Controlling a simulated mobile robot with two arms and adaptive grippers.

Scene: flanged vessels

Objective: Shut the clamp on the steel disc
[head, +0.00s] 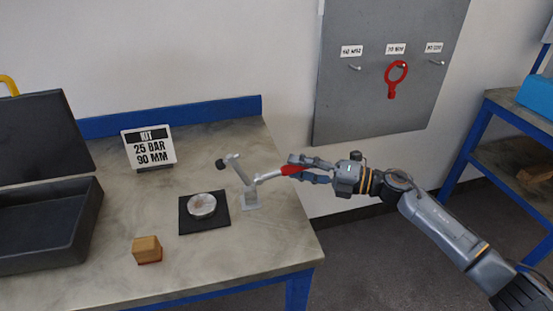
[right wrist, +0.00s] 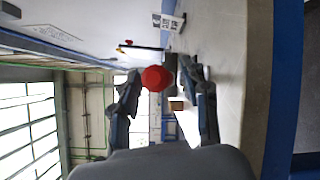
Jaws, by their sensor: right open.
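The steel disc (head: 202,205) lies flat on a black square pad on the table. The clamp (head: 250,197) stands just right of the pad. Its bar with a black tip (head: 221,163) is raised, clear of the disc, and its red handle (head: 290,170) points right. My right gripper (head: 300,168) is open, with its fingers at the handle. In the right wrist view the handle's red end (right wrist: 156,78) shows between the two open fingers (right wrist: 158,88); contact cannot be told. My left gripper is not in view.
A wooden block with a red base (head: 147,250) sits front left of the pad. A sign (head: 149,148) stands behind, and an open dark case (head: 85,213) is at left. A grey wall panel (head: 385,95) holds a red ring tool (head: 396,76). A blue-framed shelf is at right.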

